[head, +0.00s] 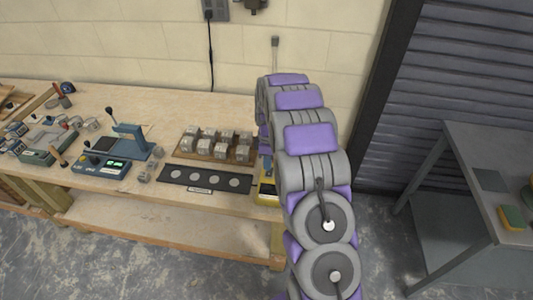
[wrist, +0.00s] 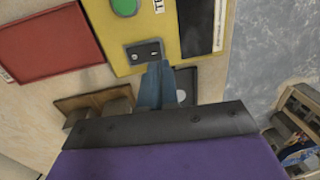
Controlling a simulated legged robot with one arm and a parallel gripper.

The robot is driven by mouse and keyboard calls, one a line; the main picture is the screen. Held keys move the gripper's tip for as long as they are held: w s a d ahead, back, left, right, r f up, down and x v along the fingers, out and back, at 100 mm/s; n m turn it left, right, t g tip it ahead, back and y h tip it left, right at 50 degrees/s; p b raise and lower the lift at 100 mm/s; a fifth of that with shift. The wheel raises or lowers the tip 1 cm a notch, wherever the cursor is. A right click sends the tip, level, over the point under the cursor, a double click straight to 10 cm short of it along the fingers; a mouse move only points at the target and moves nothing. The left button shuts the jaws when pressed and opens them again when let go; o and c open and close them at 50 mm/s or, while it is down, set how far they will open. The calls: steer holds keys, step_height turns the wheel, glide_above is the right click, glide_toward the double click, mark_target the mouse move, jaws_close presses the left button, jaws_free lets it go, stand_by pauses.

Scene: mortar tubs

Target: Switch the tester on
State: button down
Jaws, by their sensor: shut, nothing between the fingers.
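The yellow tester (head: 267,190) stands at the right end of the bench in the head view, mostly hidden behind my arm. In the wrist view the tester (wrist: 185,32) fills the top middle, with a round green part (wrist: 124,6) and a dark panel (wrist: 203,22). A small dark switch plate (wrist: 142,50) with light marks sits near its edge. My gripper (wrist: 160,68) is shut and empty, its fingertips at the lower right of the switch plate. I cannot tell whether they touch it.
A wooden tray (head: 178,153) of grey cubes and a black strip (head: 205,180) with round spots lie left of the tester. A blue device (head: 100,165) with a green display stands farther left. A red flat piece (wrist: 50,47) lies beside the tester. A grey table (head: 480,150) stands right.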

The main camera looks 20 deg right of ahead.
mark_target(269, 174)
steer(key=f, duration=0.1)
steer(key=d+f, duration=0.1)
steer(key=f, duration=0.1)
steer(key=shift+s, duration=0.1)
steer(key=shift+f, duration=0.1)
steer(key=shift+a, duration=0.6)
steer(key=shift+d+f, duration=0.15)
steer(key=shift+d, duration=0.25)
steer(key=shift+w+d+r, duration=0.1)
steer(key=shift+w+r, duration=0.1)
steer(key=shift+w, duration=0.15)
steer(key=shift+w+d, duration=0.2)
steer(key=shift+r, duration=0.15)
